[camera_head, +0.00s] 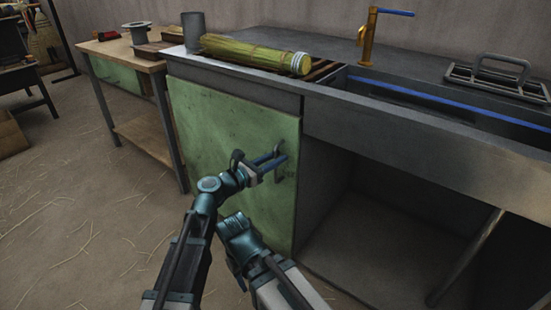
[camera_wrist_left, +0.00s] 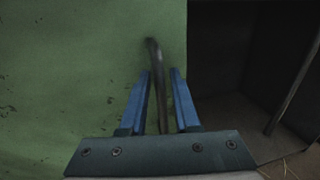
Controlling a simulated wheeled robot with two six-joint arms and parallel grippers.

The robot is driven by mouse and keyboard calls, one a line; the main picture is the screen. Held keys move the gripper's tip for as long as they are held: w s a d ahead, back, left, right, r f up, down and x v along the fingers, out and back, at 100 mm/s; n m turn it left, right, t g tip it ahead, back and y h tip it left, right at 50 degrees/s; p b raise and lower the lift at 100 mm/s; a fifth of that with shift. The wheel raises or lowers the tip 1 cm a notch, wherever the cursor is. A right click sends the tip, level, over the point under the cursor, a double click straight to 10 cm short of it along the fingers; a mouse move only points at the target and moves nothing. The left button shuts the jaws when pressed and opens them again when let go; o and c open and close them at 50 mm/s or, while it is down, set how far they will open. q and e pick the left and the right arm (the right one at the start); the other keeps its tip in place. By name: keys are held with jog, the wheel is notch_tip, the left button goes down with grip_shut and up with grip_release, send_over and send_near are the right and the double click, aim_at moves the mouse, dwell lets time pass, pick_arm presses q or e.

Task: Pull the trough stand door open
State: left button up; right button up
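The trough stand door (camera_head: 215,125) is a worn green panel under the left part of the grey counter. It looks shut, flush with the stand's front. Its dark upright handle (camera_head: 279,163) is near the right edge. My left gripper (camera_head: 271,163) is at this handle. In the left wrist view the handle (camera_wrist_left: 156,62) stands between the two blue fingers of my left gripper (camera_wrist_left: 161,75), slightly tilted, with narrow gaps on both sides. The fingers are open around it. The green door (camera_wrist_left: 70,70) fills the left of that view.
Right of the door is an open dark bay (camera_head: 375,225) with a slanted leg (camera_head: 465,257). A straw bundle (camera_head: 250,53) and grey cup (camera_head: 193,30) are on the counter. A wooden table (camera_head: 130,52) stands to the left. The floor (camera_head: 75,210) before the door is clear except for straw.

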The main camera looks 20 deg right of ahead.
pick_arm(q)
grip_shut()
dwell(1.1)
